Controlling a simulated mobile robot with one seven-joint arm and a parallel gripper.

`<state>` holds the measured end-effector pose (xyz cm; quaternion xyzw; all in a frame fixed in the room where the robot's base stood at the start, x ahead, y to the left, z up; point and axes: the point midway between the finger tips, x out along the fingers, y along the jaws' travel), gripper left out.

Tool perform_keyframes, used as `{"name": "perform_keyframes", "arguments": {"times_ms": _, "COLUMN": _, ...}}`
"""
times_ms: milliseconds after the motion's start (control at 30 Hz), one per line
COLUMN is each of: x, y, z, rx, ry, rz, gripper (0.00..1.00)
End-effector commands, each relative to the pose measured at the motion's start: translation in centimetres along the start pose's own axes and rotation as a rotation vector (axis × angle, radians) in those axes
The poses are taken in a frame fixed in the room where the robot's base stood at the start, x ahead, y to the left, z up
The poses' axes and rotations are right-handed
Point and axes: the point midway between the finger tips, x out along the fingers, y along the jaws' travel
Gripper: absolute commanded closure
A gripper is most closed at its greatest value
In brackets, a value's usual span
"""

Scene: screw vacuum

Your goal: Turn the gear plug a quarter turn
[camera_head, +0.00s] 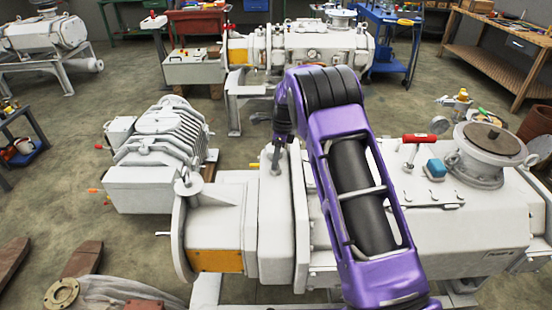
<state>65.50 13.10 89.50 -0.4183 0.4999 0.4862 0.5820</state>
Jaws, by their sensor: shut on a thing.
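The large white screw vacuum pump (235,222) lies across the foreground. My purple arm reaches over it from the lower right and bends down at the back. My gripper (279,140) points down at the top of the pump's housing, left of the arm. It is shut on a small grey upright piece (276,157), which seems to be the gear plug on the housing. The fingers are small and partly dark here, so the exact grip and the plug's turn angle cannot be made out.
A red T-handle tool (418,138) and a blue block (435,168) are on the pump's right part, near a round flange with a brown cover (490,139). A ribbed white motor unit (158,150) stands at left. Another pump (300,45) stands behind.

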Motion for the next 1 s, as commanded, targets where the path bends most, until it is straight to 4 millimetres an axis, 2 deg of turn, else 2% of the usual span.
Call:
{"name": "perform_keyframes", "arguments": {"times_ms": 133, "x": 0.1, "y": 0.0, "z": -0.1, "rx": -0.128, "ry": 0.000, "rz": 0.021, "gripper": 1.00}}
{"name": "perform_keyframes", "arguments": {"times_ms": 367, "x": 0.1, "y": 0.0, "z": -0.1, "rx": -0.151, "ry": 0.001, "rz": 0.024, "gripper": 1.00}}
{"name": "perform_keyframes", "arguments": {"times_ms": 400, "x": 0.1, "y": 0.0, "z": -0.1, "rx": -0.151, "ry": 0.001, "rz": 0.024, "gripper": 0.68}}
{"name": "perform_keyframes", "arguments": {"times_ms": 567, "x": 0.1, "y": 0.0, "z": -0.1, "rx": -0.149, "ry": 0.001, "rz": 0.024, "gripper": 0.39}}
{"name": "perform_keyframes", "arguments": {"times_ms": 600, "x": 0.1, "y": 0.0, "z": -0.1, "rx": -0.149, "ry": 0.001, "rz": 0.023, "gripper": 0.37}}
{"name": "perform_keyframes", "arguments": {"times_ms": 867, "x": 0.0, "y": 0.0, "z": 0.0, "rx": -0.149, "ry": 0.000, "rz": 0.022, "gripper": 0.37}}
{"name": "perform_keyframes", "arguments": {"times_ms": 1000, "x": -1.0, "y": -0.1, "z": 0.0, "rx": -0.149, "ry": 0.000, "rz": 0.021, "gripper": 0.37}}
